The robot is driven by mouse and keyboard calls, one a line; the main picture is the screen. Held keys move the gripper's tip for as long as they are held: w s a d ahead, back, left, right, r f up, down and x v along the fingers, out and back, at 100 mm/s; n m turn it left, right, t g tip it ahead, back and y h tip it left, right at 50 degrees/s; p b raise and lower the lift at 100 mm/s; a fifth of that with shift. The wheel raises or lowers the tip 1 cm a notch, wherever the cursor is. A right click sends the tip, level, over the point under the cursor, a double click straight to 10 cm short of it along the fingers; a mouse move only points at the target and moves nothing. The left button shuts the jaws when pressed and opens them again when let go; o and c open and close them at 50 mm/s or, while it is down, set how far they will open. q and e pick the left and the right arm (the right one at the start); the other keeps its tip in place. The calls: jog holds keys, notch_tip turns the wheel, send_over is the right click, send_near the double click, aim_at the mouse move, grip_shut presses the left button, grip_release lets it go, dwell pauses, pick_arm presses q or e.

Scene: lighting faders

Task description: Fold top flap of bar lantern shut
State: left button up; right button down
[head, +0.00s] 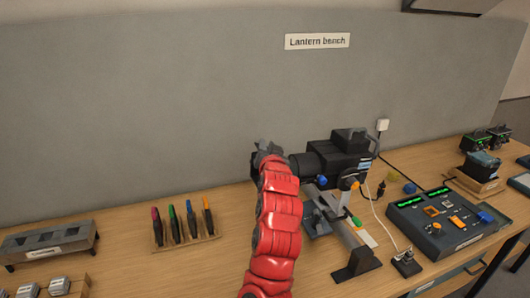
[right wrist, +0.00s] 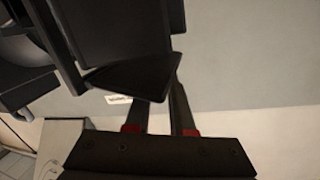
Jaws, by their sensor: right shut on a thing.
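The black bar lantern (head: 345,155) sits on a stand on the bench, its barrel pointing left. My right gripper (head: 268,152), at the end of the red arm, is at the lantern's front end, near its upper edge. In the right wrist view, my right gripper (right wrist: 160,98) has its two fingers close together on the edge of a dark flat flap (right wrist: 128,76). It looks like the top flap, which stands out from the lantern's front. The arm and gripper hide most of the flaps in the head view. My left gripper is not in view.
A rack of several coloured-handled tools (head: 183,226) stands left of the arm. A control console (head: 440,220) with green displays is at the right. A white cable runs beside the lantern stand. A grey tray (head: 48,242) is at the far left. A grey wall is behind.

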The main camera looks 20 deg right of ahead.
jog(key=m, duration=0.1)
jog(key=d+r+m, duration=0.1)
jog(key=m, duration=0.1)
jog(key=shift+d+g+y, duration=0.25)
jog(key=shift+g+y, duration=0.05)
jog(key=shift+d+r+m+y, duration=0.15)
jog(key=shift+d+m+y, duration=0.35)
jog(key=shift+m, duration=0.7)
jog(key=m+p, duration=0.1)
jog(key=d+m+y+p, duration=0.1)
jog(key=shift+d+m+g, duration=0.25)
jog(key=shift+m+g, duration=0.05)
jog(key=shift+m, duration=0.1)
jog(key=shift+w+d+f+m+y+p, duration=0.1)
jog(key=shift+d+f+m+y+p, duration=0.25)
jog(key=shift+m+p, duration=0.45)
jog(key=shift+d+f+m+y+p, duration=0.1)
jog(key=shift+d+m+y+p, duration=0.45)
jog(key=shift+m, duration=0.45)
jog(key=shift+a+f, duration=0.1)
jog(key=shift+a, duration=0.05)
jog(key=c, duration=0.8)
grip_release()
jog(key=shift+o, duration=0.2)
